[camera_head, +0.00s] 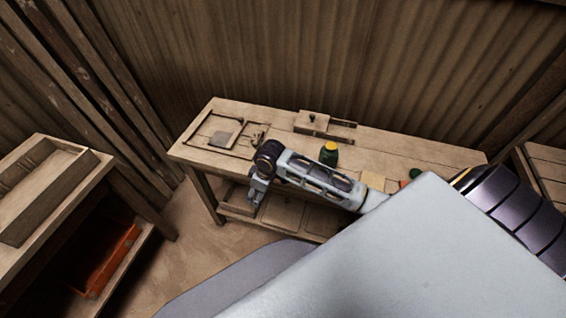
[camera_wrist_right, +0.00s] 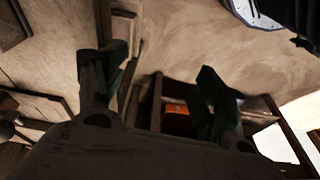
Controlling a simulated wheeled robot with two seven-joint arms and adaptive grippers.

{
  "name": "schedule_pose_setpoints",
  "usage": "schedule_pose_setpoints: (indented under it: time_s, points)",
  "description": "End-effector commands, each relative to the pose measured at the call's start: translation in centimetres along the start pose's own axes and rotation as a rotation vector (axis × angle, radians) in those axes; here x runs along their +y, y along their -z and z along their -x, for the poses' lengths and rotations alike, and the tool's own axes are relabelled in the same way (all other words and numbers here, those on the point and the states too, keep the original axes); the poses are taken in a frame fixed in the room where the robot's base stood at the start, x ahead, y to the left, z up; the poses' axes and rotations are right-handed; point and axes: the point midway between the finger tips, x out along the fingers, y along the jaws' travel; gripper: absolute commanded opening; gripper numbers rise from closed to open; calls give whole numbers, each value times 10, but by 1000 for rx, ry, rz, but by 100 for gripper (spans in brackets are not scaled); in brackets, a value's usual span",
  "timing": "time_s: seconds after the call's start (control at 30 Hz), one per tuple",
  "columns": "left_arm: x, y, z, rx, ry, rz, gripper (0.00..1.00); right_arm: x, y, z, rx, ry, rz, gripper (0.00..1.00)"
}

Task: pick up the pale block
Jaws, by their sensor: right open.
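A pale, yellowish flat block (camera_head: 373,180) lies on the workbench, right of centre in the head view, just behind my right forearm. It looks like the pale block, and my arm may hide part of it. My right gripper (camera_head: 257,190) hangs past the bench's front edge, well to the left of the block, pointing down. In the right wrist view the right gripper (camera_wrist_right: 163,68) has its dark fingers wide apart with nothing between them. I cannot make out the block there. My left gripper is not in view.
Red and green items sit near my arm. A side table (camera_head: 100,170) with a tray stands left.

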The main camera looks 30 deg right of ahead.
Motion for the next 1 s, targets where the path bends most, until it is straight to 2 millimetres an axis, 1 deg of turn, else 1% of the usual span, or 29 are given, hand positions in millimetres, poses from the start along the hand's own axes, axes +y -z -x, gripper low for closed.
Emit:
schedule_pose_setpoints:
  time_s: [0.03, 0.2, 0.37, 0.47, 0.73, 1.0]
  points:
    - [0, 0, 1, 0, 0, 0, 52, 3, 4, 9, -6, -2, 19, 71]
    - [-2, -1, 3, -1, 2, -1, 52, 12, 10, 34, -39, 2, 74, 71]
    - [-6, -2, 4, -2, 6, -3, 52, 25, 13, 55, -79, 3, 115, 71]
    - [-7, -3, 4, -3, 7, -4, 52, 37, 14, 66, -102, 1, 131, 71]
    - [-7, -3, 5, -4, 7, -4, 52, 79, 12, 94, -166, -5, 137, 71]
    - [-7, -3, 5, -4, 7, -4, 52, 125, 7, 129, -219, -11, 111, 71]
